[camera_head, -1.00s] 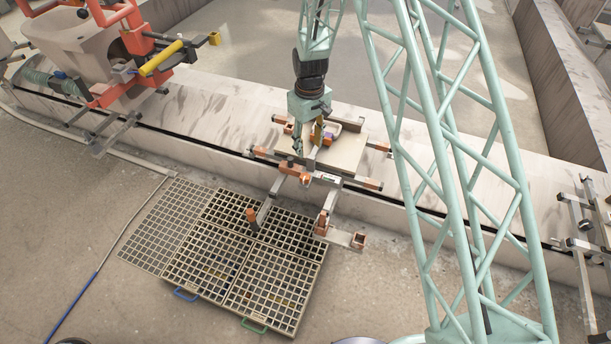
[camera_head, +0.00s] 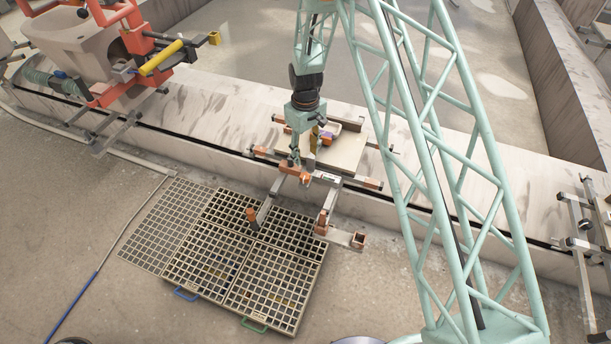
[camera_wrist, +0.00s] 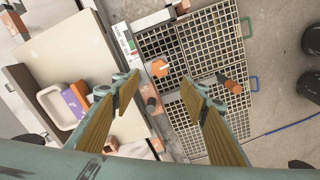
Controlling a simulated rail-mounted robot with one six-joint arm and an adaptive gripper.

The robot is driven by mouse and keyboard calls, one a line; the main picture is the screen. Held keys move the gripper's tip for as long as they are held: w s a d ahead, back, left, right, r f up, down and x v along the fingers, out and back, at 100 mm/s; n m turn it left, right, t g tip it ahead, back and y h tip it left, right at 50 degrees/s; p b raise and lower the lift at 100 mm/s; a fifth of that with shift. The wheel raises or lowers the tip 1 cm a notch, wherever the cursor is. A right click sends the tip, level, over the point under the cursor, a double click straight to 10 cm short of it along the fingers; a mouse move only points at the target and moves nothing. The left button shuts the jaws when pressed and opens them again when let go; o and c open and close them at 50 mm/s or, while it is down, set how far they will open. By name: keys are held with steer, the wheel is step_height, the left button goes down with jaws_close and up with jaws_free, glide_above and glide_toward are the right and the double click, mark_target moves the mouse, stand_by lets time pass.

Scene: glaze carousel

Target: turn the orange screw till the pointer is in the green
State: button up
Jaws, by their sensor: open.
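The orange screw (camera_wrist: 160,68) shows its hexagonal head in the wrist view, beyond and roughly between my fingertips. In the head view the screw (camera_head: 305,178) is small, on the metal frame at the wall's edge. A white gauge strip (camera_wrist: 125,38) with small coloured marks, including green, lies beside it; it also shows in the head view (camera_head: 327,176). The pointer is too small to make out. My gripper (camera_wrist: 160,88) is open and empty, its fingers apart from the screw. In the head view my gripper (camera_head: 293,158) hangs just behind and left of the screw.
A floor grating (camera_head: 245,262) lies in front of the frame. A pale board (camera_wrist: 68,58) with a white tray (camera_wrist: 58,106) and purple block (camera_wrist: 75,98) lies left.

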mark_target(305, 176)
steer(key=shift+f+b, duration=0.85)
steer(key=shift+f, duration=5.75)
steer(key=shift+c, duration=0.5)
steer(key=c, duration=0.7)
